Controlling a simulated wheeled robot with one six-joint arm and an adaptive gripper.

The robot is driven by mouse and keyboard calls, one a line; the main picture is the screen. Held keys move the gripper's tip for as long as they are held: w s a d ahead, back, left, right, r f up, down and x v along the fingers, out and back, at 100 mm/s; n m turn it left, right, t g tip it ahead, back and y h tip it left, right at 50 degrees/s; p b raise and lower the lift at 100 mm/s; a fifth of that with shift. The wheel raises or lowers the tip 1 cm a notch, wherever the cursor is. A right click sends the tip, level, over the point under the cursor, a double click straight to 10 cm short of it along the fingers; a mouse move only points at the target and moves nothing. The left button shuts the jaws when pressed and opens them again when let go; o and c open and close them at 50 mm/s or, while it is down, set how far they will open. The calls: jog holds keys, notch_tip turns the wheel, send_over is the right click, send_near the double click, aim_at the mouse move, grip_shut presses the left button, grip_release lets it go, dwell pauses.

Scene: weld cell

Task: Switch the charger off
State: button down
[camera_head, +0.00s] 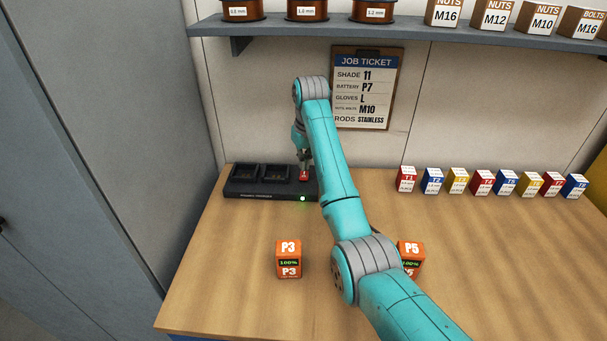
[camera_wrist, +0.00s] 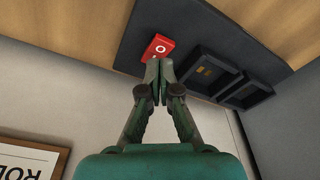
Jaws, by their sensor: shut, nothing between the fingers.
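The black charger (camera_head: 250,194) sits at the back left of the wooden bench, with two empty bays to the left of its switch. Its red switch (camera_head: 304,175) is at the right end, and a green light (camera_head: 302,198) glows on the front. In the wrist view the red switch (camera_wrist: 158,50) shows a white "O" mark on the charger plate (camera_wrist: 190,30). My gripper (camera_wrist: 158,64) is shut and empty, its fingertips right at the edge of the switch; I cannot tell whether they touch it. In the head view my gripper (camera_head: 304,166) is above the switch.
Battery P3 (camera_head: 289,260) stands at the front of the bench, and P5 (camera_head: 411,255) is partly behind my arm. Several small coloured boxes (camera_head: 483,182) line the right back. A job ticket (camera_head: 367,88) hangs on the wall, under a shelf (camera_head: 400,36).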

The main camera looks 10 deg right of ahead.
aim_at(304, 176)
jog(key=shift+f, duration=1.5)
dwell(1.1)
jog(key=shift+r, duration=3.55)
